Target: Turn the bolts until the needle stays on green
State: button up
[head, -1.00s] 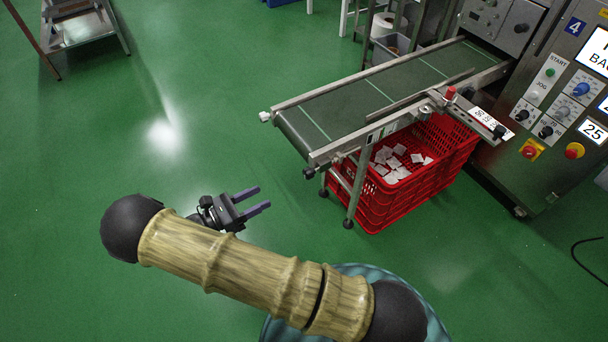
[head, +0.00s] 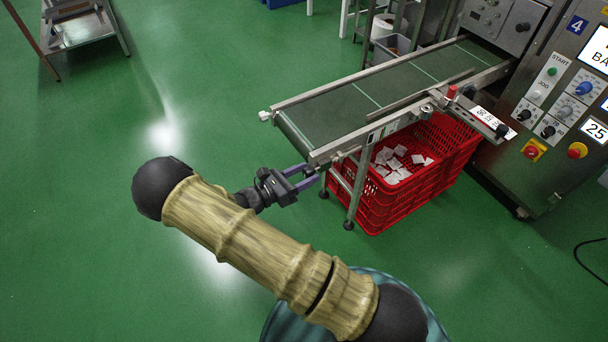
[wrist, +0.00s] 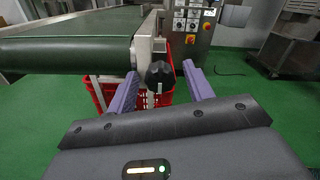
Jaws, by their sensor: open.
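A black bolt knob (wrist: 159,75) sticks out of the near corner of the conveyor's end, seen in the wrist view. My gripper (wrist: 161,72) is open, with its two purple fingers on either side of the knob in that view. I cannot tell whether they touch it. In the head view my gripper (head: 311,175) is at the conveyor's near corner and mostly hides the knob. A pale fitting (head: 264,116) sits at the far corner of the same end. A small label plate (head: 382,132) is on the conveyor's side rail; no needle can be made out.
The conveyor (head: 345,97) has a dark green belt. Red crates (head: 385,210) with white teabags stand under it, close to its leg (head: 357,190). A control cabinet (head: 545,130) stands at the right.

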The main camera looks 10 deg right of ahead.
jog(key=shift+c, duration=0.4)
jog(key=c, duration=0.9)
jog(key=shift+m, duration=0.3)
jog(key=m+p, duration=0.2)
jog(key=m, duration=0.1)
jog(key=shift+r, duration=0.1)
jog(key=m+p, duration=0.2)
jog(key=m, duration=0.2)
jog(key=shift+m, duration=0.4)
jog(key=m+p, duration=0.1)
jog(key=m, duration=0.3)
jog(key=shift+m, duration=0.3)
jog(key=m, duration=0.2)
jog(key=m+p, duration=0.1)
jog(key=m, duration=0.1)
jog(key=shift+f+m, duration=0.2)
jog(key=shift+m, duration=0.2)
